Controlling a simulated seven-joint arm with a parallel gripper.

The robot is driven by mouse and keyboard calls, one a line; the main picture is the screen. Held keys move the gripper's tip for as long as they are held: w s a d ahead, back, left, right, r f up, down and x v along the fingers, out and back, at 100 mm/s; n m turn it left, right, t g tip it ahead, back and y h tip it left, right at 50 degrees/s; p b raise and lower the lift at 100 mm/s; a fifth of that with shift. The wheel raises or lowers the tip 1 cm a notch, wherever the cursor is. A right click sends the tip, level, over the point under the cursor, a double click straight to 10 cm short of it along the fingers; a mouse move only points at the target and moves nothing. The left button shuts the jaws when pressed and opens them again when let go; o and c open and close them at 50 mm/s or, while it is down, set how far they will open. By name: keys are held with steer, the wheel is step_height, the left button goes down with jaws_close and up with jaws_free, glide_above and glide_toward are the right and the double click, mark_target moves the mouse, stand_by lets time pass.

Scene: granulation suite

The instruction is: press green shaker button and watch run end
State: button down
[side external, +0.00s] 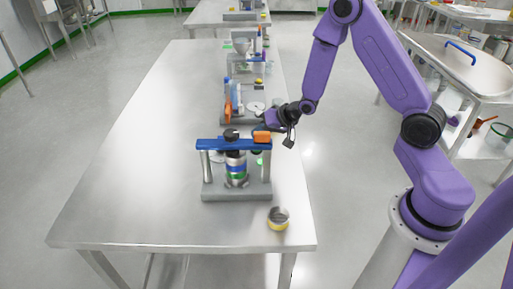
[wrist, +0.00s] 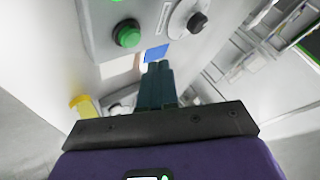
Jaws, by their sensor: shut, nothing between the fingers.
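The shaker (side external: 236,196) stands on the steel table, with a grey base, two posts, a blue top bar (side external: 214,144) and a stack of sieves (side external: 236,168) clamped in the middle. A small bright green spot shows low on its right side in the side view. In the wrist view, the round green button (wrist: 127,34) sits on a grey panel beside a dark-knobbed dial (wrist: 190,20). My gripper (wrist: 158,66) is shut and empty. Its fingertips appear below and right of the button in the wrist view, with no visible contact.
A small yellow-banded cup (side external: 278,218) stands in front of the shaker's right corner. Behind the shaker, a tray (side external: 232,119) with blue and orange tools and further apparatus line the table. An orange block (side external: 262,137) sits on the bar's right end. The table's left side is clear.

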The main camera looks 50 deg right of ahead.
steer(key=shift+r, duration=1.4)
steer(key=s+a+r+n+g+h, duration=0.4)
steer(key=s+r+n, duration=0.5)
steer(key=s+n, duration=0.3)
steer(key=s+a+r+n+g, duration=0.1)
steer(key=s+n+g, duration=0.1)
steer(key=s, duration=0.9)
steer(key=s+a+r+n+g+y, duration=0.1)
steer(key=s+a+r+n+g, duration=0.1)
steer(key=s, duration=0.9)
steer(key=shift+s+a+r+n, duration=0.3)
steer(key=shift+s+n, duration=0.1)
steer(key=shift+n, duration=0.3)
stand_by(0.8)
